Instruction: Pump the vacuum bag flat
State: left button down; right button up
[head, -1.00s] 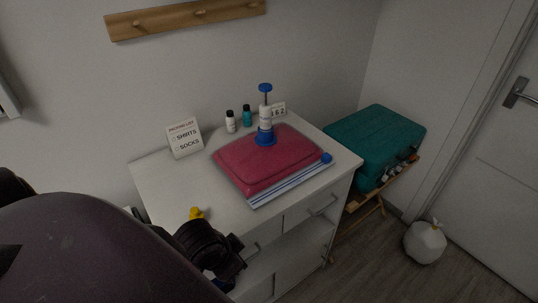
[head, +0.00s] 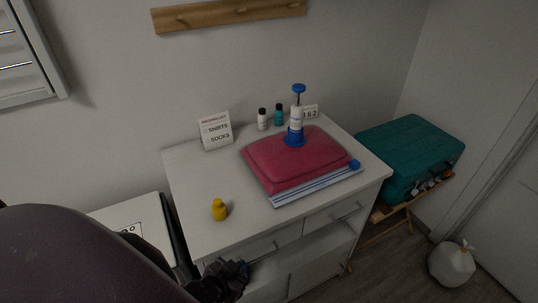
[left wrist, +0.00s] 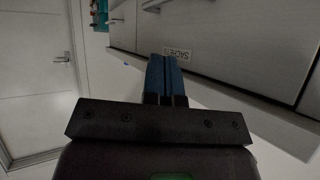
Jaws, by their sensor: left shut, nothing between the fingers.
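The red vacuum bag (head: 285,160) lies on top of the white dresser, still thick and puffed, with a blue-striped zip edge (head: 316,184) at its front. A white hand pump (head: 296,119) with a blue base and blue handle (head: 298,88) stands upright on the bag's back part. The handle is up, with a length of rod showing. My left gripper (head: 240,272) is low in front of the dresser's drawers, well apart from the bag and pump. Its blue fingers also show in the left wrist view (left wrist: 165,80), shut together and empty. My right gripper is not in view.
On the dresser (head: 190,177) stand a packing-list sign (head: 215,130), two small bottles (head: 262,119), a number block (head: 310,111) and a yellow duck (head: 219,209). A teal suitcase (head: 412,150) rests on a rack to the right. A white tied bag (head: 452,263) sits on the floor.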

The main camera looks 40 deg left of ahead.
aim_at(298, 89)
jog(key=l+u, duration=0.15)
jog(key=u, duration=0.2)
jog(key=l+u, duration=0.1)
jog(key=u, duration=0.25)
jog(key=l+u, duration=0.15)
jog(key=u, duration=0.2)
